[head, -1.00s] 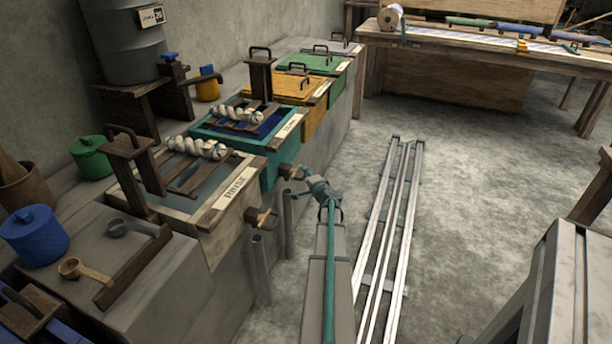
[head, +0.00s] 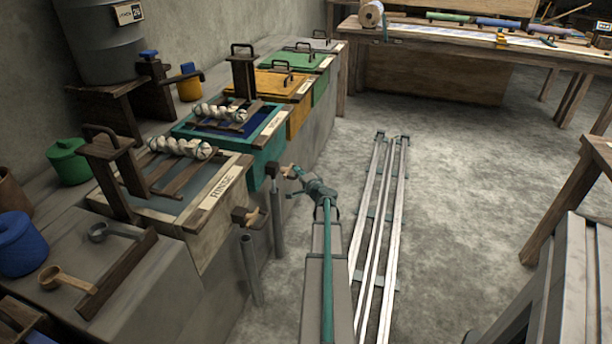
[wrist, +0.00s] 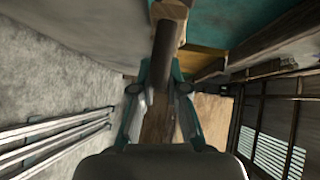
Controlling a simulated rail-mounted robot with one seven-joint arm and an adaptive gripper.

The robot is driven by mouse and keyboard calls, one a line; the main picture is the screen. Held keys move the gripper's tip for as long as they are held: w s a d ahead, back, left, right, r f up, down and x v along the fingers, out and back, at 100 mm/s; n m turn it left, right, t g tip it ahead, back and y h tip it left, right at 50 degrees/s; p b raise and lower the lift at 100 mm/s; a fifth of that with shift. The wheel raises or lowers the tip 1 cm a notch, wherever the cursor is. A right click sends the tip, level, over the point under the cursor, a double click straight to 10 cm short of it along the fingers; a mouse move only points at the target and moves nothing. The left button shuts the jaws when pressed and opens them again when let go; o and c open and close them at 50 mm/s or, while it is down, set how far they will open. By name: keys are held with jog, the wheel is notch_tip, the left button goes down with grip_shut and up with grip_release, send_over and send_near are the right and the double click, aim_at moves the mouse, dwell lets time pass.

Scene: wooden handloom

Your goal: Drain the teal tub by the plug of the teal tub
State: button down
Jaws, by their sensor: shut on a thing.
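The teal tub (head: 262,165) stands in the row on the left in the head view, with dark blue liquid and a white twisted hank on a rack above it. Its wooden plug (head: 272,170) is low at the tub's front side. My gripper (head: 289,172) reaches it from the right and is shut on its handle. In the wrist view the plug's dark wooden handle (wrist: 166,48) runs between the fingers of my gripper (wrist: 163,88). Whether the plug is still seated in the tub wall cannot be told.
The rinse tub (head: 228,190) with its own plug (head: 245,216) is nearer. Upright grey pipes (head: 251,268) stand below the plugs. Yellow (head: 290,88) and green tubs are farther back. Floor rails (head: 380,220) lie to the right, with open floor beyond.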

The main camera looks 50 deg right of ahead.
jog(key=shift+s+d, duration=0.1)
jog(key=shift+s, duration=0.2)
jog(key=c, duration=1.2)
grip_release()
jog(key=v, duration=1.2)
